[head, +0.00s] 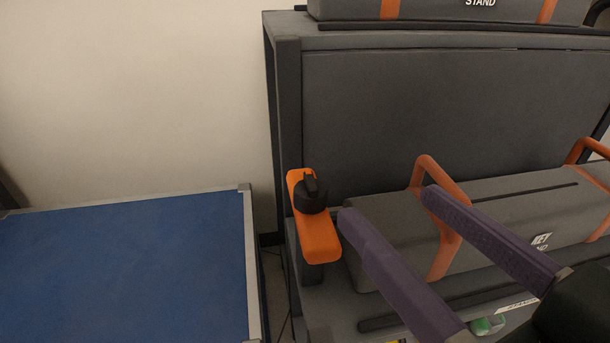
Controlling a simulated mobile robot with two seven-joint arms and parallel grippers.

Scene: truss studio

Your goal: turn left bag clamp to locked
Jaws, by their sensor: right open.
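The left bag clamp (319,233) is an orange block with a black round knob (311,195) near its far end. It stands on a dark post at the left front of the grey rack. My right gripper (387,202) comes in from the lower right with two purple fingers spread apart. The gripper is open and empty. Its nearer fingertip is just right of the clamp in the picture; I cannot tell the gap in depth. The fingers cover part of the grey bag behind them. My left gripper is not in view.
A grey bag (390,222) with orange straps and "KEY" lettering lies on the rack shelf (320,310) right of the clamp. Another bag (450,10) lies on the rack top. A blue-topped case (120,265) with metal edges stands at left, with a narrow gap beside the rack.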

